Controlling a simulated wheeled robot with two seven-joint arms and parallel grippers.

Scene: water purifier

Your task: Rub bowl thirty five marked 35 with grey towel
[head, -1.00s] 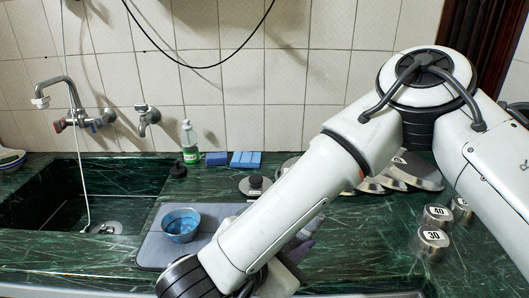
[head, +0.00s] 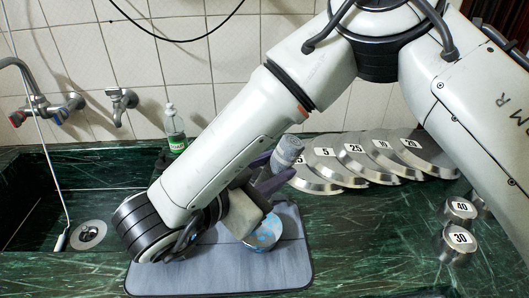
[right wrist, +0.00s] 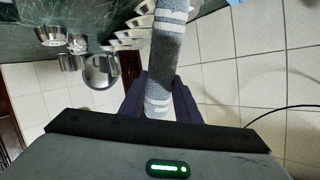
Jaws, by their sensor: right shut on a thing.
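My right gripper (head: 274,174) is shut on the grey towel (head: 289,150), which sticks out upright between its dark purple fingers. In the right wrist view the towel (right wrist: 168,50) is a grey roll with white stripes, held between both fingers (right wrist: 160,98). A small steel bowl with blue patches (head: 263,236) sits on the grey mat, below and in front of the gripper, partly hidden by it. No number shows on it, so I cannot tell if it is 35. The towel is above the bowl and apart from it. My left gripper is not in view.
The grey mat (head: 215,278) lies on the green counter beside the sink (head: 88,234). A green bottle (head: 174,128) stands behind my arm.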

